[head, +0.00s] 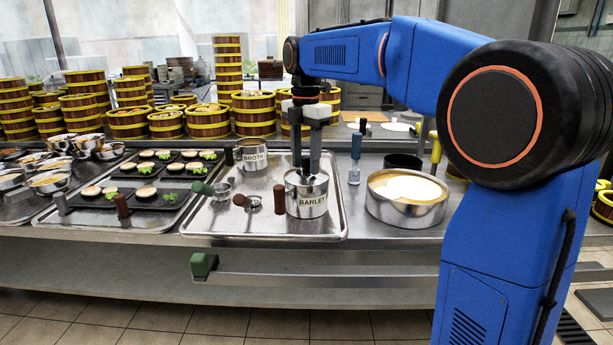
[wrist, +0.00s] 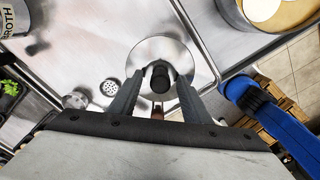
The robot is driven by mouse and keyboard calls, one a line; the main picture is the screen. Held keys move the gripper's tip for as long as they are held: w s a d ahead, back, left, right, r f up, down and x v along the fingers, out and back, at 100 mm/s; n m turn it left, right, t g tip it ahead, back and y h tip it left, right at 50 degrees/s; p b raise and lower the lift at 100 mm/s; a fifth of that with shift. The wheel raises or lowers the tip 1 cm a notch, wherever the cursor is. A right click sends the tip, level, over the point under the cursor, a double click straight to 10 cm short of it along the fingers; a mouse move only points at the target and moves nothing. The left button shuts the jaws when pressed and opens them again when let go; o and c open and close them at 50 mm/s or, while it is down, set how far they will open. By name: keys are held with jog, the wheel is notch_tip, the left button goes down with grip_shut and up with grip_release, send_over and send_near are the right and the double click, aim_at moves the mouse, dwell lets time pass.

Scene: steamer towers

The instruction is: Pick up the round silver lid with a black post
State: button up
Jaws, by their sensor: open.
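The round silver lid (wrist: 162,48) with its black post (wrist: 160,80) sits on top of the pot labelled BARLEY (head: 307,204). The lid also shows at the pot's top in the head view (head: 321,179), partly hidden by my fingers. My gripper (head: 306,170) points down over the lid. In the wrist view my gripper (wrist: 161,77) is open, with one finger on each side of the black post. I cannot tell whether the fingers touch the post.
The BARLEY pot stands on a metal tray (head: 225,224) with a BROTH pot (head: 252,155) and small strainers (head: 253,203). A wide steel pan (head: 408,210) stands to the right. Plates of food (head: 157,195) are at left, and bamboo steamer towers (head: 208,122) stand behind.

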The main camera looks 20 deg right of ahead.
aim_at(305, 156)
grip_shut()
notch_tip(305, 156, up, 10)
jog(key=c, duration=0.7)
grip_release()
grip_shut()
